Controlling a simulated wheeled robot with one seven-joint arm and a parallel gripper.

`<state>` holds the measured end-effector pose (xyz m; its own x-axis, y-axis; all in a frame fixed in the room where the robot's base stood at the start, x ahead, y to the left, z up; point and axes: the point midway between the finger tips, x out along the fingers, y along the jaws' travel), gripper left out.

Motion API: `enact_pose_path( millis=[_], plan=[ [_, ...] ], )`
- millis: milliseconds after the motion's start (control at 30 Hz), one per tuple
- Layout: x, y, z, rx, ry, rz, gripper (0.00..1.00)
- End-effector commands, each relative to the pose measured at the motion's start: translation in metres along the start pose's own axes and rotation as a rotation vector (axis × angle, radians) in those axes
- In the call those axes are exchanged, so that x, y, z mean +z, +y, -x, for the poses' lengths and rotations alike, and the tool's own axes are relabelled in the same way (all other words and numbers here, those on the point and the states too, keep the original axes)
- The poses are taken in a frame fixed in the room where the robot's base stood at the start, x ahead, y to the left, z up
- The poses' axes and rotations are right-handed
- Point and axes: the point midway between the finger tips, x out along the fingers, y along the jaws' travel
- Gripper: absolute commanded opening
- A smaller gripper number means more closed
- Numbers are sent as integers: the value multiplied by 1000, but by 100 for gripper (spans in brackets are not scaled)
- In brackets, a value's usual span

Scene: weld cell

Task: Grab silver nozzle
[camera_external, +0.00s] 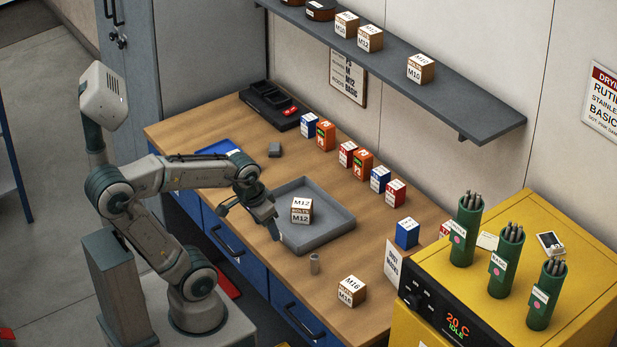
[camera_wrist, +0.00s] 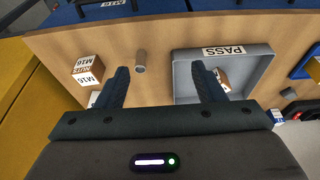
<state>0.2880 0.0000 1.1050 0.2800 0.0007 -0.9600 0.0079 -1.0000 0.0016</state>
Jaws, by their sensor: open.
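The silver nozzle (camera_external: 314,263) is a small grey cylinder standing upright on the wooden bench, just in front of the grey tray. In the wrist view the nozzle (camera_wrist: 140,61) shows beyond my fingers, a little right of the left fingertip, and looks brownish grey. My gripper (camera_external: 250,218) is open and empty, held above the bench at the left side of the tray. In the wrist view my gripper's fingers (camera_wrist: 160,70) are spread wide, with nothing between them touching either one.
The grey tray (camera_external: 338,237) holds an M12 box (camera_external: 301,211). An M16 box (camera_external: 351,291) stands right of the nozzle. Several small boxes line the bench's back. A yellow cabinet (camera_external: 592,262) with green rod tubes bounds the right. Bench around the nozzle is clear.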

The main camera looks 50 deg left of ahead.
Motion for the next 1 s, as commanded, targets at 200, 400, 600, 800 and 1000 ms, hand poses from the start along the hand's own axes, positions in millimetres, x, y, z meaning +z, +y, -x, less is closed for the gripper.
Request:
enact_pose_path(
  millis=[200,400,600,800,1000],
  plan=[
    [0,0,0,0,0,0,60],
    [0,0,0,0,0,0,50],
    [-4,1,-1,2,-14,17,50],
    [-34,12,-9,9,-111,158,50],
    [-74,32,-29,-4,-249,363,50]
  ],
)
